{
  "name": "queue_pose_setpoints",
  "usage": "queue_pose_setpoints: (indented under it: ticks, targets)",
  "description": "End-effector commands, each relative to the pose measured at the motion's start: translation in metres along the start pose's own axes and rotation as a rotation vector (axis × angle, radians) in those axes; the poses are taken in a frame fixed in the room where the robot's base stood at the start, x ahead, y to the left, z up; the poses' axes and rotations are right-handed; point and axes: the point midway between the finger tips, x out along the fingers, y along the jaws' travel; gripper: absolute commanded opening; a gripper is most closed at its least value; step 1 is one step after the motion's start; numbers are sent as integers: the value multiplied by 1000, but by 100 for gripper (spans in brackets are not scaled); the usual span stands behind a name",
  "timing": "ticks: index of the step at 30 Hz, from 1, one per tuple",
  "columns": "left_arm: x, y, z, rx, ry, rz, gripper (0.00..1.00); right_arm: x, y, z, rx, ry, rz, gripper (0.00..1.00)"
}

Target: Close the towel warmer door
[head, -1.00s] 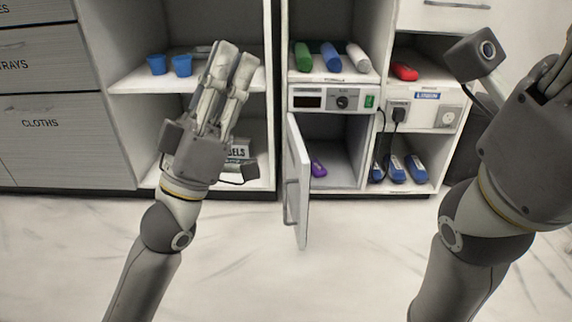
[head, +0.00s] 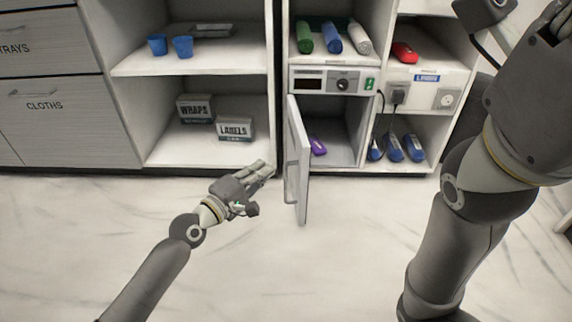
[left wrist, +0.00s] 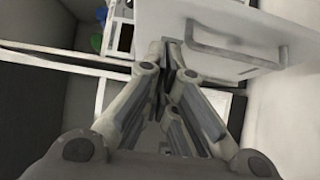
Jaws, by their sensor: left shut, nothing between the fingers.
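The towel warmer (head: 325,80) is a white cabinet unit with a control panel in the head view. Its door (head: 297,160) stands open, swung out toward me, hinged on the left, with a bar handle on its left-facing side. A purple item (head: 318,146) lies inside. My left gripper (head: 266,170) is shut and empty, just left of the door and low near the floor. In the left wrist view the door (left wrist: 225,30) and its handle (left wrist: 235,55) fill the top, just beyond the fingertips.
Left of the warmer is an open shelf with blue cups (head: 182,46) and boxes marked WRAPS (head: 196,110) and LABELS (head: 235,129). Rolled towels (head: 331,38) lie above the warmer. Blue items (head: 393,148) stand to its right. The floor in front is clear.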

Motion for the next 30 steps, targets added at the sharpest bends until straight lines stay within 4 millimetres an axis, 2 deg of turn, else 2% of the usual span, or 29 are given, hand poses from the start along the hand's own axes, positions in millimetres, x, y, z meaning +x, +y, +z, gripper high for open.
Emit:
queue_pose_setpoints:
  ticks: [1, 5, 12, 18, 30]
  targets:
    - [12, -2, 0, -1, 0, 6, 0, -6, -2, -7, -1, 13, -2, 40]
    - [40, -3, 1, -1, 0, 5, 0, -19, -4, -14, -1, 18, 0, 40]
    - [57, -1, 22, -1, -1, 4, 0, -27, -5, -13, 1, 7, 3, 40]
    - [63, 0, 28, 1, 0, 2, 0, -30, -6, -13, 1, 5, 4, 40]
    - [64, 1, 29, 1, 1, 1, 0, -29, -6, -11, 2, 3, 5, 40]
